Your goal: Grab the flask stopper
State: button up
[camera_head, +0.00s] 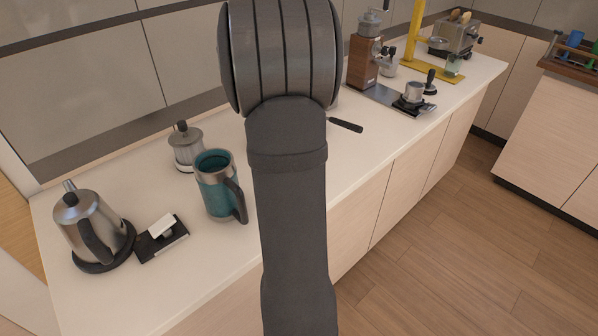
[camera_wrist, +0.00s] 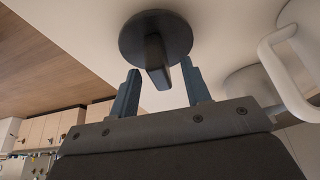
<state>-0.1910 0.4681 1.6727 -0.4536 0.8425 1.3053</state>
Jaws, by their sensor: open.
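A dark round disc with an upright fin-like grip, which looks like the flask stopper (camera_wrist: 135,38), shows at the top middle of the wrist view. My gripper (camera_wrist: 160,66) is open, with one blue-grey finger on each side of the fin in the picture. No contact with the fin shows, and I cannot tell how deep the fin sits between the fingers. In the head view my arm covers the middle of the counter and hides my gripper and the stopper.
White vessels, one with a handle (camera_wrist: 285,75), stand right of my gripper in the wrist view.

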jog(key=shift+w+d+f, duration=0.15)
jog(key=shift+d+f, duration=0.05)
jog(key=shift+f, duration=0.35)
grip_shut()
jog(key=shift+r, duration=0.1)
